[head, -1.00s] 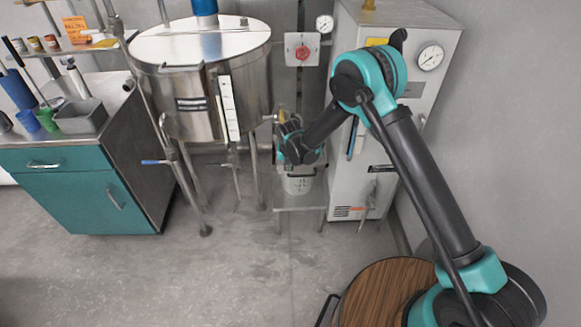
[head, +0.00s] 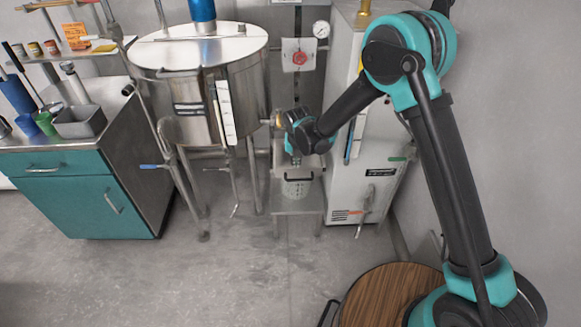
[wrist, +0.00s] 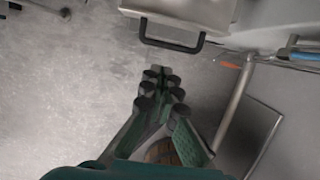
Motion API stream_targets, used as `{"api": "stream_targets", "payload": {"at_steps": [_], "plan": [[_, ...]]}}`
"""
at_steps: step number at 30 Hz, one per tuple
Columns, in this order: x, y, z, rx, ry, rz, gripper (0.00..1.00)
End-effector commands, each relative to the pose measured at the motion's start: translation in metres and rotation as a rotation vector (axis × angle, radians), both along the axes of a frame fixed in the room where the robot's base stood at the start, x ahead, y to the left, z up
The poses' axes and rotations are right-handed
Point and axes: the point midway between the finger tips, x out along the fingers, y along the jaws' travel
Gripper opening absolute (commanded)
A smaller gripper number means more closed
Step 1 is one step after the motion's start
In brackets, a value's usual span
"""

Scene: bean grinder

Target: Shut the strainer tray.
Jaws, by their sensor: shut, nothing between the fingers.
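A steel box with a dark bar handle (wrist: 172,42) shows at the top of the wrist view, beside a curved steel surface. It looks like the strainer tray, but I cannot tell how far out it is.
A steel tank (head: 178,95) on legs stands left of my gripper, with a blue-handled valve (head: 153,167). A white cabinet (head: 365,180) stands to the right. A teal counter (head: 75,205) is at the far left. The floor (head: 215,275) in front is clear.

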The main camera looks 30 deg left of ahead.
Motion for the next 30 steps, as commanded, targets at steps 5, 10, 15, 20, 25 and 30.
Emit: {"api": "stream_targets", "payload": {"at_steps": [5,10,15,20,25,30], "plan": [[0.002,0.003,-0.013,0.0,0.0,0.002,0.0],[0.007,0.007,-0.039,0.001,0.0,0.001,0.0],[0.014,0.01,-0.068,0.001,0.0,0.001,0.0],[0.019,0.014,-0.094,0.0,0.0,0.002,0.0],[0.038,0.025,-0.098,0.0,0.0,0.002,0.0],[0.051,0.033,-0.098,0.001,0.0,0.001,0.0]]}}
